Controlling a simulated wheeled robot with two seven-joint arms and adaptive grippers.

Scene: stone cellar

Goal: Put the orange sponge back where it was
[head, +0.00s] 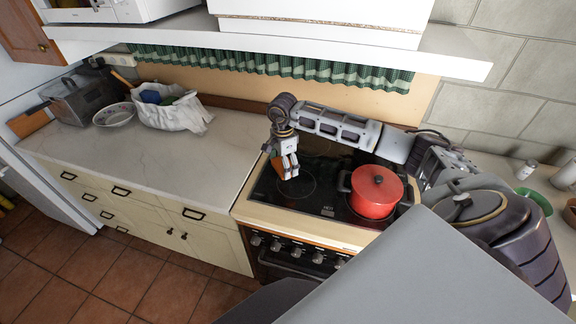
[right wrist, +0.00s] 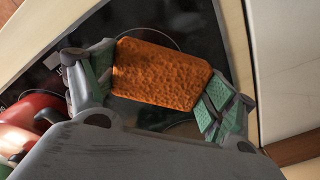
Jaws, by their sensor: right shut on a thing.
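The orange sponge (right wrist: 160,74) is held between the two green-padded fingers of my right gripper (right wrist: 157,92) in the right wrist view. In the head view my right gripper (head: 284,170) is above the left part of the black stove top (head: 318,198), and a small bit of the sponge (head: 277,163) shows at its fingers. The sponge appears raised off the glass, but the exact height is hard to tell. My left gripper is not in view.
A red lidded pot (head: 374,197) stands on the stove right of my right gripper. The counter (head: 150,160) left of the stove is mostly clear in front. A glass bowl (head: 114,115) and a white bag (head: 178,112) are at its back. A shelf (head: 300,42) hangs above.

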